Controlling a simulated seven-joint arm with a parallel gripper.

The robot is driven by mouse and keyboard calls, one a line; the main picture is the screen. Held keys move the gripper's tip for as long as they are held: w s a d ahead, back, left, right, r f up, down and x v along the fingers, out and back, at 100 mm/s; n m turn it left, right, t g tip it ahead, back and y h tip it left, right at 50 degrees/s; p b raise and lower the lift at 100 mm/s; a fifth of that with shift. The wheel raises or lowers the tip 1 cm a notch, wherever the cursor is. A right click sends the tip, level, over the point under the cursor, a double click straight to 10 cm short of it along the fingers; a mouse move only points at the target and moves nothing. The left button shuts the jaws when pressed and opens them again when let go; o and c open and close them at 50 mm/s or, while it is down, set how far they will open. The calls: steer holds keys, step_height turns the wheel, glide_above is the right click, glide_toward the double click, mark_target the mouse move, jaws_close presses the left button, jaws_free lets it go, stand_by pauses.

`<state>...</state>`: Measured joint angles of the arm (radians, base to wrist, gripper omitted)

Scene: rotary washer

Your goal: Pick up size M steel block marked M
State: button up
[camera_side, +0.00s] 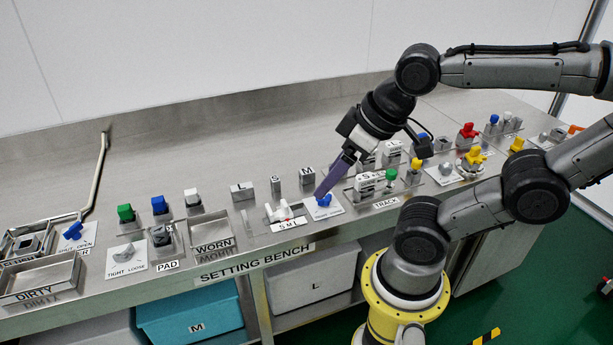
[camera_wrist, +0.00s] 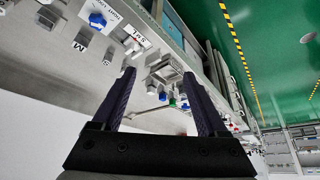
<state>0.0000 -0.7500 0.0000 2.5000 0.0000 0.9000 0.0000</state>
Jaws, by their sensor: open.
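The steel block marked M (camera_side: 307,178) stands upright on the steel bench, at the right end of a short row. The blocks marked S (camera_side: 275,186) and L (camera_side: 241,191) stand to its left. My gripper (camera_side: 319,196) is above the bench, just right of the M block and in front of it, close to a blue knob (camera_side: 324,201). In the wrist view my gripper (camera_wrist: 159,73) has its two dark purple fingers apart with nothing held between them. The M block (camera_wrist: 79,46) shows there at the upper left, outside the fingers, with the S block (camera_wrist: 108,56) beside it.
Bare bench lies behind the blocks.

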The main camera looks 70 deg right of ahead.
steer(key=shift+o, duration=0.7)
steer(key=m+g+h, duration=0.3)
steer(key=m, duration=0.6)
glide_above(307, 170)
steer(key=s+a, duration=0.3)
steer(key=a, duration=0.1)
step_height(307, 170, down, 8)
steer(key=shift+t, duration=0.3)
steer(key=x, duration=0.7)
steer(key=shift+s+d+f, duration=0.1)
steer(key=shift+s+f, duration=0.05)
steer(key=shift+d+x, duration=0.15)
steer(key=shift+x, duration=1.2)
steer(key=shift+d+x, duration=0.1)
steer(key=shift+x, duration=1.25)
steer(key=shift+s, duration=0.1)
